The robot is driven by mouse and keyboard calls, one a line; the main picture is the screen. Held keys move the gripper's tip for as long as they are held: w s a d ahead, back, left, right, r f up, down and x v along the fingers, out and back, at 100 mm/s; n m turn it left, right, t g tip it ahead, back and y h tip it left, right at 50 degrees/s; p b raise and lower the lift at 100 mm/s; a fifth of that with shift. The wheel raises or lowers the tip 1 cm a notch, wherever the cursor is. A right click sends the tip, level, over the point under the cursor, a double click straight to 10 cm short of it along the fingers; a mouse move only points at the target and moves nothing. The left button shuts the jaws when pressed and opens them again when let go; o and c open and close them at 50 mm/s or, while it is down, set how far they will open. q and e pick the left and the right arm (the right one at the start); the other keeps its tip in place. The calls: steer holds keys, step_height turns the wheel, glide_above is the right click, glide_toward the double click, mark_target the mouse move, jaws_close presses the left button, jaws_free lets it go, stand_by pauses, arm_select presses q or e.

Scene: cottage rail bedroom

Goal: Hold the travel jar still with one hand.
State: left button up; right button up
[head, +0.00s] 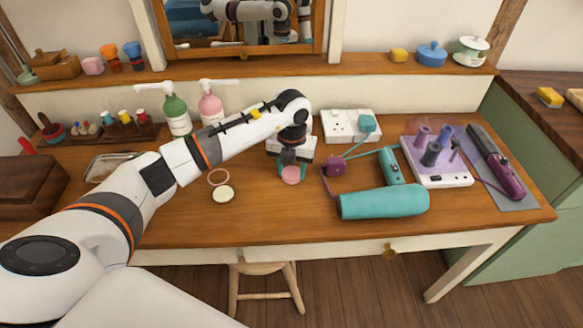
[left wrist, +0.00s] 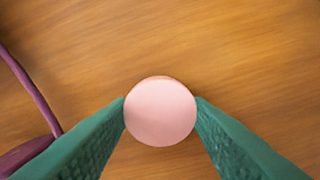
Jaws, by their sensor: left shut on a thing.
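The travel jar (head: 290,176) is a small round pink piece standing on the wooden dressing table (head: 300,226). My left gripper (head: 291,168) reaches down to it from above, with one teal finger on each side. In the left wrist view the jar's round pink top (left wrist: 160,112) sits between the two green fingertips of my left gripper (left wrist: 160,115), which touch its sides. The gripper is shut on the jar. The jar's lower part is hidden in the wrist view. My right gripper is not in view.
A pinkish ring (head: 218,177) and a cream disc (head: 223,194) lie left of the jar. A teal cylinder (head: 384,203), a purple plug (head: 334,167) and cables lie to the right. Green (head: 177,116) and pink (head: 211,106) pump bottles stand behind. The table front is clear.

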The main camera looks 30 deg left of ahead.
mark_target(292, 172)
arm_select(q)
steer(key=o, duration=1.1)
steer(key=shift+f, duration=0.1)
steer(key=shift+r, duration=0.45)
step_height(292, 172, up, 12)
steer(key=shift+f, duration=0.25)
